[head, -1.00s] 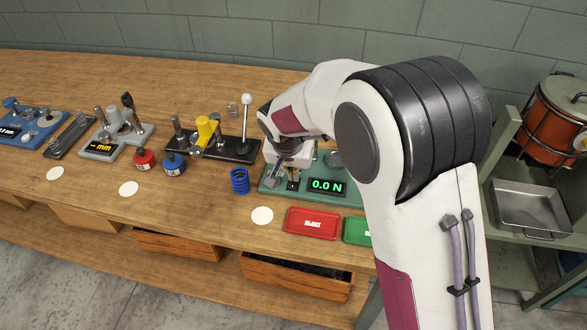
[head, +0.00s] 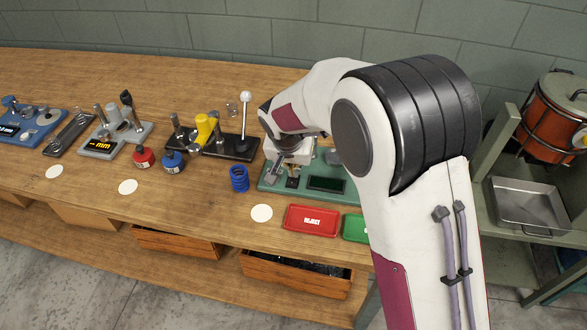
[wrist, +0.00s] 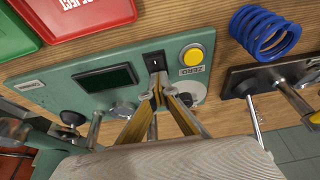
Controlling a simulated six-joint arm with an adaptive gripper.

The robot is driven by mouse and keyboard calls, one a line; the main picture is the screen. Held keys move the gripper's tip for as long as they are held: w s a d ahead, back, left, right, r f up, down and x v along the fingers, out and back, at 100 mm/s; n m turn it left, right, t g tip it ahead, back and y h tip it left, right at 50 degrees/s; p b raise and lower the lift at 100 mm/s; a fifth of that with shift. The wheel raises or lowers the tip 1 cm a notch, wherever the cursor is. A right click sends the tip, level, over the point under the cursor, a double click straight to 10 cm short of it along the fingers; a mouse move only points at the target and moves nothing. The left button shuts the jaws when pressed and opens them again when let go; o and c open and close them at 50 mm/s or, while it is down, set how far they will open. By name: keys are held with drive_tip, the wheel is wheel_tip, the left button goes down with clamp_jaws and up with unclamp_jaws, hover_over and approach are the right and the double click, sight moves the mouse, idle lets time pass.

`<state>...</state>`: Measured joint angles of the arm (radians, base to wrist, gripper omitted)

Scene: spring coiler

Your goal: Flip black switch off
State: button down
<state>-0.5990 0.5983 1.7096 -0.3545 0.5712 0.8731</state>
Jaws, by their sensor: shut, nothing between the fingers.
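The black switch (wrist: 153,60) is a small rocker on the green tester (wrist: 60,93), between the dark display (wrist: 106,77) and the yellow ZERO button (wrist: 192,55). The display is also dark in the head view (head: 326,184). My gripper (wrist: 157,86) is shut and empty, its fingertips just at the lower edge of the switch in the wrist view. I cannot tell whether they touch it. In the head view my arm covers part of the tester (head: 350,197).
A blue spring (head: 239,178) stands left of the tester. A red reject tray (head: 311,221) and a green tray (head: 356,229) lie in front. A black-based device with a white-knobbed lever (head: 245,97) stands to the left. Bare bench lies around the white disc (head: 261,213).

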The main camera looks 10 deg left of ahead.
sight(292, 183)
drive_tip(key=shift+s+d+f, duration=0.15)
drive_tip(key=shift+s+f, duration=0.15)
drive_tip(key=shift+f, duration=0.1)
drive_tip(key=shift+s, duration=0.8)
drive_tip(key=shift+r, duration=0.15)
wheel_tip(292, 183, up, 5)
drive_tip(key=shift+f, duration=0.1)
drive_tip(key=v, duration=0.9)
drive_tip(key=shift+r, duration=0.35)
drive_tip(key=shift+w+r, duration=0.25)
